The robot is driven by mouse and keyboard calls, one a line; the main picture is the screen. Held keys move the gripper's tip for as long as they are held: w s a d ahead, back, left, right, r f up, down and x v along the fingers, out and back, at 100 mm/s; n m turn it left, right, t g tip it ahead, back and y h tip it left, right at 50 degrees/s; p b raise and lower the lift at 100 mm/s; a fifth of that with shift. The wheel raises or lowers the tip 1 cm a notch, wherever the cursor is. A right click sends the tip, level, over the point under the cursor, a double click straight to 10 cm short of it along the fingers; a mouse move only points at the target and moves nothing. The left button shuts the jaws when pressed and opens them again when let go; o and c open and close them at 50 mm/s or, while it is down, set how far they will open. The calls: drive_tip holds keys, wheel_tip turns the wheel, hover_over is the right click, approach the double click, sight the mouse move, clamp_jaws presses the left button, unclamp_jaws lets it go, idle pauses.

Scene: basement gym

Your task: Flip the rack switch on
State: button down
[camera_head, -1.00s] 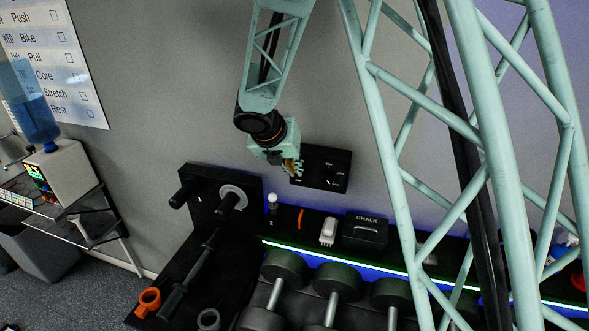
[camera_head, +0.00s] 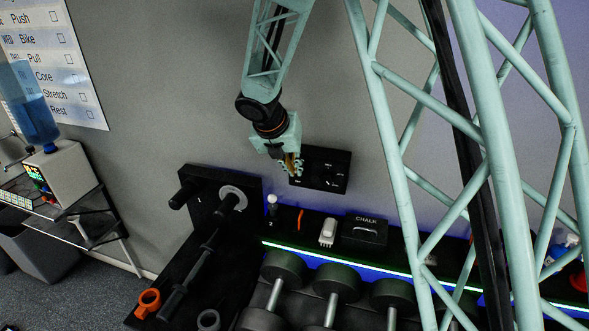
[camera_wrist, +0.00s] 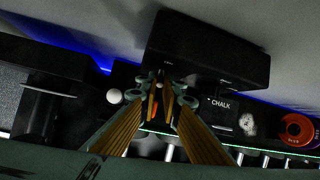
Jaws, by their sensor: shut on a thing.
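A black switch panel (camera_head: 335,170) is fixed to the grey wall above the rack; it also shows in the wrist view (camera_wrist: 215,52). My gripper (camera_head: 293,171) is at the panel's left end, with its fingers pointing down toward it. In the wrist view my gripper (camera_wrist: 163,84) has its yellow-lined fingers close together at the panel's lower left, shut on the rack switch. The switch's lever is mostly hidden between the fingertips, so its position is unclear.
Below the panel, a shelf holds a white-capped bottle (camera_head: 272,203), a white device (camera_head: 328,232) and a black chalk box (camera_head: 364,231). Dumbbells (camera_head: 336,281) sit under the lit strip. A black bracket with a bar (camera_head: 208,250) stands to the left.

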drive_tip(key=c, duration=2.8)
unclamp_jaws()
drive_tip(key=shift+s+r, duration=0.1)
drive_tip(key=shift+r, duration=0.1)
drive_tip(key=shift+v, duration=5.8)
drive_tip(key=shift+d, duration=0.1)
